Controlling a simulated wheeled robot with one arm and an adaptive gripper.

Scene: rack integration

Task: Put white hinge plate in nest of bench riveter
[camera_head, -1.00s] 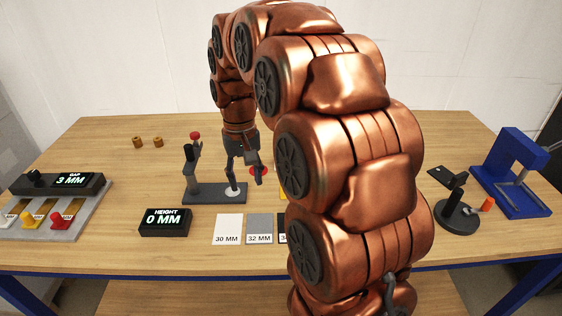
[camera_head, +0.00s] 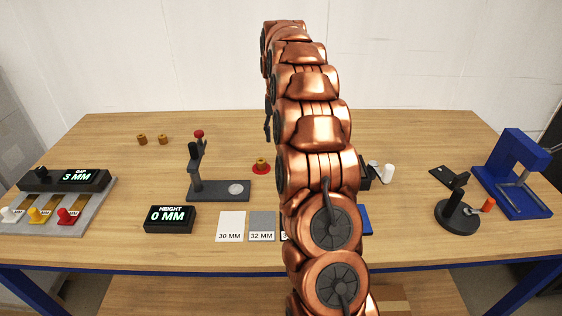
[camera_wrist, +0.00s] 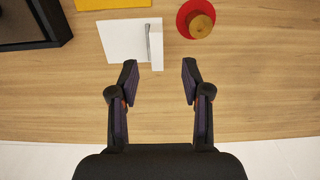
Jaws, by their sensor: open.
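The white hinge plate (camera_wrist: 127,41) lies flat on the table in the wrist view, with a raised white strip and a grey pin along its right side. My gripper (camera_wrist: 160,67) is open and empty. Its fingertips are apart, with the strip lined up between them just ahead. In the head view a dark finger of my gripper (camera_head: 268,128) shows left of my arm, which hides the plate. The blue C-shaped frame (camera_head: 520,165) with a grey lever at the right looks like the bench riveter; its nest is not clear.
A red disc with a brass bushing (camera_wrist: 197,19) sits right of the plate. A black tray (camera_wrist: 55,20) and a yellow piece (camera_wrist: 110,4) are nearby. A dark stand with an orange knob (camera_head: 488,204) stands before the blue frame. A red-knobbed stand (camera_head: 196,165) is at left.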

